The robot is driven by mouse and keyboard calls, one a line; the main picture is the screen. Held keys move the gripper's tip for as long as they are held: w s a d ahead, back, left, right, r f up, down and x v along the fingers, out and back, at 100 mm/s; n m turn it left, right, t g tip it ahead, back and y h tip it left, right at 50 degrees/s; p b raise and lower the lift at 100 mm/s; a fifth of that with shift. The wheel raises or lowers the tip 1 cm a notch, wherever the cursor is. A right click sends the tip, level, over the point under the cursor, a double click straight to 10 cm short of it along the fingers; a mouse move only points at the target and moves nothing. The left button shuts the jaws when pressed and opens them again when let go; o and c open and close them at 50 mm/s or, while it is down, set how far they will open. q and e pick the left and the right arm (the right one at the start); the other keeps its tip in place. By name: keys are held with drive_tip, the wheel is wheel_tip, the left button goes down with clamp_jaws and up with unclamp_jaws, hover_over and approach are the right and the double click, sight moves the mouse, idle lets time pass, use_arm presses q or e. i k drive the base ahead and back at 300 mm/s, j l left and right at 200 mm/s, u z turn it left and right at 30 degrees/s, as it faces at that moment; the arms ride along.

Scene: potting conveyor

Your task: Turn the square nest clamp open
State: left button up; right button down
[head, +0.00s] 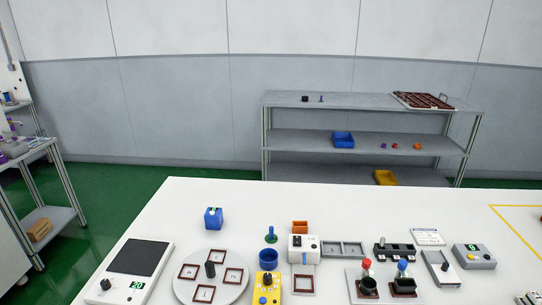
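I cannot tell for certain which fixture is the square nest clamp. One has a red-topped knob (366,264), the other a blue-topped knob (402,265). Whether either is turned open or shut is too small to tell. A round grey plate (211,293) at the front left carries several dark red square frames around a black post (210,269). Neither of my grippers shows in the head view.
The white table (150,215) is clear at its back. A scale (132,270) stands front left, a blue block (213,218) behind the round plate. A yellow box (266,285), white device (301,247) and grey box (474,257) crowd the front. A shelf rack (370,103) stands behind.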

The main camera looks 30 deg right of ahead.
sight(367, 263)
drive_tip(key=z, duration=0.4)
drive_tip(key=l+z, duration=0.15)
drive_tip(key=z, duration=0.25)
drive_tip(key=l+z, duration=0.1)
drive_tip(key=z, duration=0.25)
drive_tip(key=l+z, duration=0.1)
drive_tip(key=z, duration=0.3)
